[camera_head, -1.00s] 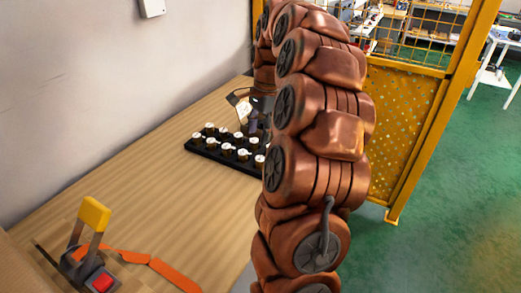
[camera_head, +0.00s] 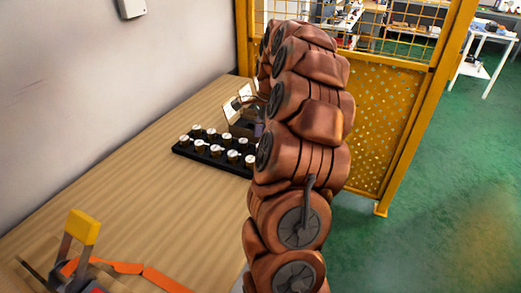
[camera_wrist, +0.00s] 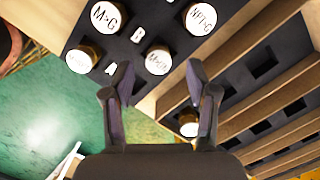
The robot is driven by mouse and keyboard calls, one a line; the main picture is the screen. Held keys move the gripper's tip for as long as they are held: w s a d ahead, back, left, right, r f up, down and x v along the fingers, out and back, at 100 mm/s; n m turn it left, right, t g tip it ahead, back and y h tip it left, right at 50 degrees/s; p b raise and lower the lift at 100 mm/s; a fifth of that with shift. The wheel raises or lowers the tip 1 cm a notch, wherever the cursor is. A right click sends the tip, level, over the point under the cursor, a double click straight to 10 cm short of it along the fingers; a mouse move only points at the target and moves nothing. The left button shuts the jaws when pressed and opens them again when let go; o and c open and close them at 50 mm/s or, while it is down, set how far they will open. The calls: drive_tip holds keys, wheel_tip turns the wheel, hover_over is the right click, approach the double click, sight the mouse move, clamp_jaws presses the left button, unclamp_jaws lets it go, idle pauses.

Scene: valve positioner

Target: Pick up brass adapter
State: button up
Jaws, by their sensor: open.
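Several brass adapters with white labelled tops stand in rows in a black tray (camera_head: 200,156) on the wooden bench. In the wrist view, adapters marked "M>G" (camera_wrist: 107,17) and "NPT>G" (camera_wrist: 201,18) are at the top. Another adapter (camera_wrist: 158,60) shows between and just beyond my fingertips, and one (camera_wrist: 80,60) is to the left. In the head view my arm hides part of the tray's right side.
A rack (camera_wrist: 270,90) with wooden strips and dark square slots fills the wrist view's right side. A yellow-capped lever (camera_head: 82,226) and orange strap (camera_head: 165,280) lie on the near bench (camera_head: 130,190). A yellow mesh fence (camera_head: 375,130) stands behind. The bench middle is clear.

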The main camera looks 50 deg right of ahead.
drive_tip(key=shift+a+f+p, duration=0.15)
drive_tip(key=shift+f+p, duration=0.05)
drive_tip(key=shift+f, duration=0.75)
drive_tip(key=shift+a+f+p, duration=0.1)
drive_tip(key=shift+f+p, duration=0.1)
drive_tip(key=shift+f, duration=0.7)
drive_tip(key=shift+c, duration=0.3)
clamp_jaws()
